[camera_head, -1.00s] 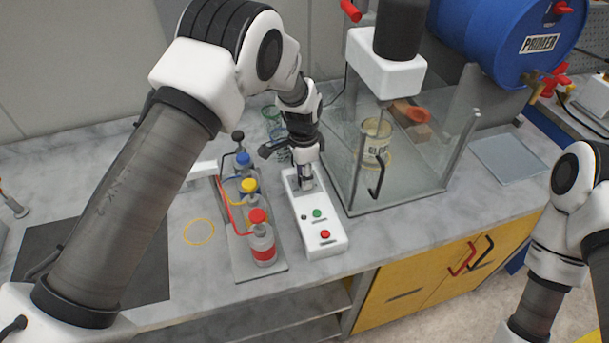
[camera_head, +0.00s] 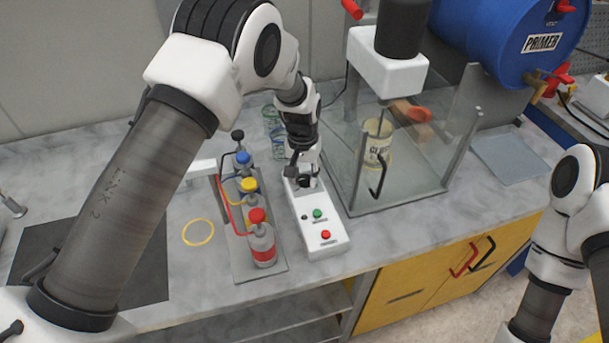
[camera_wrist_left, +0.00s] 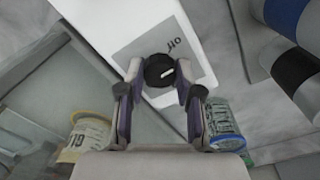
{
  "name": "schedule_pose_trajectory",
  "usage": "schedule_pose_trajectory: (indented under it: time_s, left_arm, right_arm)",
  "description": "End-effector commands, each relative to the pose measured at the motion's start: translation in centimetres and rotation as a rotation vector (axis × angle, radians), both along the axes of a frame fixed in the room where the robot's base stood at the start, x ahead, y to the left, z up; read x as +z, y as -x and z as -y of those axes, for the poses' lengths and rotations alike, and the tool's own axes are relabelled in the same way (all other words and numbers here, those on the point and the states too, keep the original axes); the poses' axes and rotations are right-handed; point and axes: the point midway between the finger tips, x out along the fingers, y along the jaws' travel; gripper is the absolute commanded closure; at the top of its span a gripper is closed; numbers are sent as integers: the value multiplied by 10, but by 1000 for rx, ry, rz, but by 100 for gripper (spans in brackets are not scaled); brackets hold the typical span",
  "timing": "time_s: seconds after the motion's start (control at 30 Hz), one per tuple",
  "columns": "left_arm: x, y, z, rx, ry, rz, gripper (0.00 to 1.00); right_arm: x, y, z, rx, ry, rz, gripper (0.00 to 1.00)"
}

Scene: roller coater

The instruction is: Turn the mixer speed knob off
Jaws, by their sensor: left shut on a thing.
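The mixer speed knob (camera_wrist_left: 159,71) is a round black knob with a white pointer line, on a grey label plate of the white control box (camera_wrist_left: 105,25). In the head view the white control box (camera_head: 335,243) lies on the bench, and my gripper hides the knob. My left gripper (camera_head: 305,182) is down at the far end of the box. In the left wrist view its two fingers (camera_wrist_left: 160,85) stand on either side of the knob and are shut on it. My right arm shows at the right edge; its gripper is out of view.
A rack of bottles with red, yellow and blue caps (camera_head: 262,247) stands just left of the box. The clear-walled mixer enclosure (camera_head: 442,186) with a can (camera_head: 378,146) inside stands to the right. A blue primer drum (camera_head: 490,35) is at the back right.

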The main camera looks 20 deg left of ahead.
Motion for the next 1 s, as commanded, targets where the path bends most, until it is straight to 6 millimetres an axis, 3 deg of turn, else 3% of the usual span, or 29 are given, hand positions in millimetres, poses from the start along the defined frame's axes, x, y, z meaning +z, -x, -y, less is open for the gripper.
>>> schedule_pose_trajectory:
  time_s: [0.5,1.0]
  left_arm:
    - [-4,4,1,388,-3,-12,100]
    - [-4,4,1,474,-3,-11,100]
  right_arm:
    - [-3,0,0,0,0,0,60]
    - [-3,0,0,0,0,0,60]
